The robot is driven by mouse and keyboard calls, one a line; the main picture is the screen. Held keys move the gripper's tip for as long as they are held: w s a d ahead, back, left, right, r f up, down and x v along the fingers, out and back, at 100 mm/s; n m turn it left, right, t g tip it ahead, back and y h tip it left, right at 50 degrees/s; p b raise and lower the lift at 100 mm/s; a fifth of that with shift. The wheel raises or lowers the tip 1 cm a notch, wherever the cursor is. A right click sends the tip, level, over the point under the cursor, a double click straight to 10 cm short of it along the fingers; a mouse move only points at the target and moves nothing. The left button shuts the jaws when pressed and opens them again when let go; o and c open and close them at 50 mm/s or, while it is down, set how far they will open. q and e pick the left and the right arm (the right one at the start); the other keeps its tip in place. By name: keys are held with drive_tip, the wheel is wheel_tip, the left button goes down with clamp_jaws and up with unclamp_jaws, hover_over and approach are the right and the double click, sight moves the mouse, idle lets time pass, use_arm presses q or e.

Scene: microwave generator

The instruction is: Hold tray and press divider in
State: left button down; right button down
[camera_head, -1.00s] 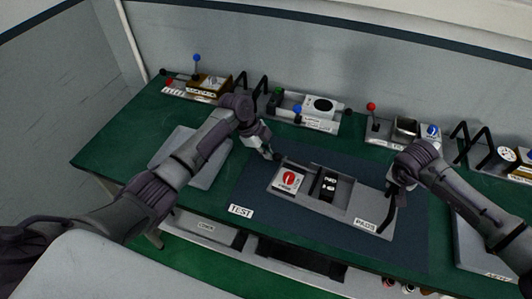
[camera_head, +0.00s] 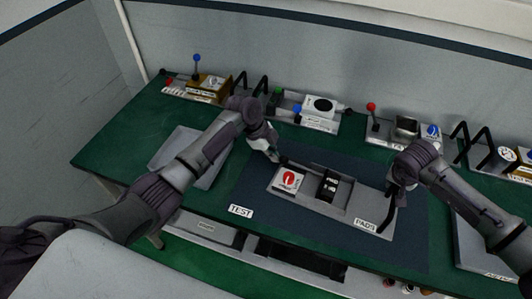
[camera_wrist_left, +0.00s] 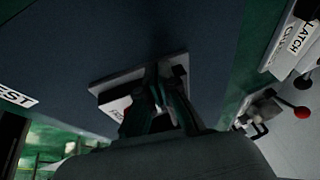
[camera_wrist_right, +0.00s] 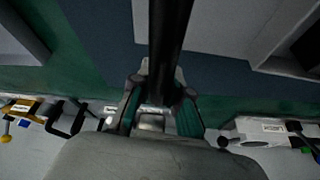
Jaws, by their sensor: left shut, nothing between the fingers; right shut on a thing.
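The grey tray (camera_head: 364,198) lies on a dark blue mat. It holds a white block with a red dial (camera_head: 289,179) at its left end and a black piece with white marks (camera_head: 329,185) near its middle. I cannot tell for sure which piece is the divider. My right gripper (camera_head: 392,190) is shut on the tray's black handle (camera_head: 387,217), which rises as a black bar in the right wrist view (camera_wrist_right: 171,35). My left gripper (camera_head: 277,157) is shut and empty at the tray's far left corner; contact is unclear. The left wrist view shows its fingers (camera_wrist_left: 162,88) over the tray end.
A flat grey panel (camera_head: 178,150) lies to the left on the green bench. Several fixtures with coloured knobs and black handles line the back, including a white unit (camera_head: 322,106). A TEST label (camera_head: 241,211) sits on the mat's front left. Another grey panel lies at right.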

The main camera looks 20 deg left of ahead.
sight(285, 158)
use_arm(q)
drive_tip(key=shift+d, duration=0.4)
use_arm(e)
drive_tip(key=shift+s+f, duration=0.1)
use_arm(q)
drive_tip(key=shift+d, duration=0.75)
drive_tip(key=shift+s+d, duration=0.15)
drive_tip(key=shift+d, duration=0.6)
drive_tip(key=shift+s+d, duration=0.1)
drive_tip(key=shift+d, duration=0.4)
use_arm(e)
drive_tip(key=shift+a, duration=0.15)
use_arm(q)
drive_tip(key=shift+w+a+r, duration=0.2)
drive_tip(key=shift+a+r, duration=1.2)
drive_tip(key=shift+r, duration=0.1)
